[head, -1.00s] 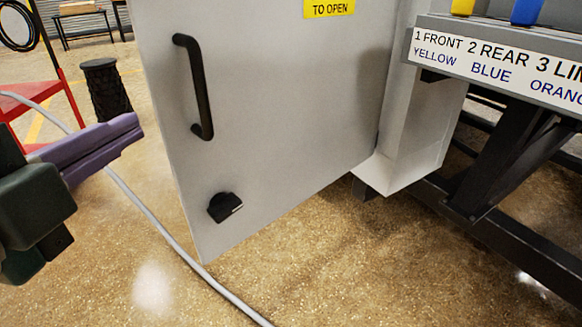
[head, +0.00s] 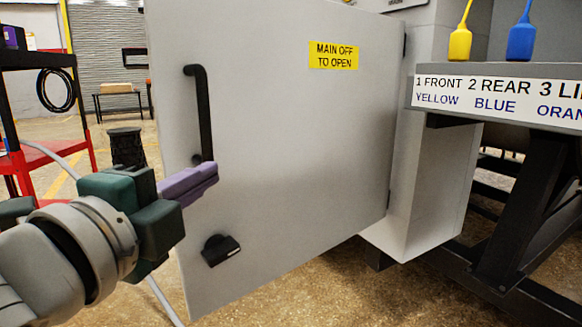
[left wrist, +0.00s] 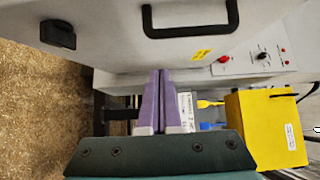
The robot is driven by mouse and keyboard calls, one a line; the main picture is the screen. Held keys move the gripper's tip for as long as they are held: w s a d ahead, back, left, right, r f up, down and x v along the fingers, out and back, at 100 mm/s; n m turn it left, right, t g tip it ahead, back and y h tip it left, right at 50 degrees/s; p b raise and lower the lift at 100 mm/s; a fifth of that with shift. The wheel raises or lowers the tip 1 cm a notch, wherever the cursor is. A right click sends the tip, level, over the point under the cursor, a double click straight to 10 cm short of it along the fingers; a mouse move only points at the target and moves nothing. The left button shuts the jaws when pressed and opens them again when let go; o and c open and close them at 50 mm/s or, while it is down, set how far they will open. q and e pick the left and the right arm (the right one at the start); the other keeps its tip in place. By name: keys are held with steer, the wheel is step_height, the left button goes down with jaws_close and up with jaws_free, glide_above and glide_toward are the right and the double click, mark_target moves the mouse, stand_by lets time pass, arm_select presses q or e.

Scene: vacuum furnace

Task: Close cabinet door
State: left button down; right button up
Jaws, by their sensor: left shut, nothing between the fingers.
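The grey cabinet door (head: 290,150) stands open in the head view, hinged at its right edge on the grey cabinet (head: 425,190). It has a black bar handle (head: 205,115), a black knob (head: 220,249) and a yellow "MAIN OFF TO OPEN" label (head: 334,55). My left gripper (head: 214,172) has its purple fingers together and empty, in front of the door just below the handle. I cannot tell whether it touches the door. My right gripper is out of view.
A labelled grey shelf (head: 500,100) with a yellow tag (head: 460,42) and a blue tag (head: 522,40) is at the right. A red cart (head: 45,165) and a black stool (head: 126,148) stand at the left. A yellow box (left wrist: 265,128) shows in the left wrist view.

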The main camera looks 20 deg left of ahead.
arm_select(q)
steer(key=shift+w+a+b, duration=0.3)
steer(key=shift+w+a, duration=0.5)
steer(key=shift+w, duration=0.15)
steer(key=shift+w+a+b, duration=0.25)
steer(key=shift+w+a, duration=0.5)
steer(key=shift+w, duration=0.2)
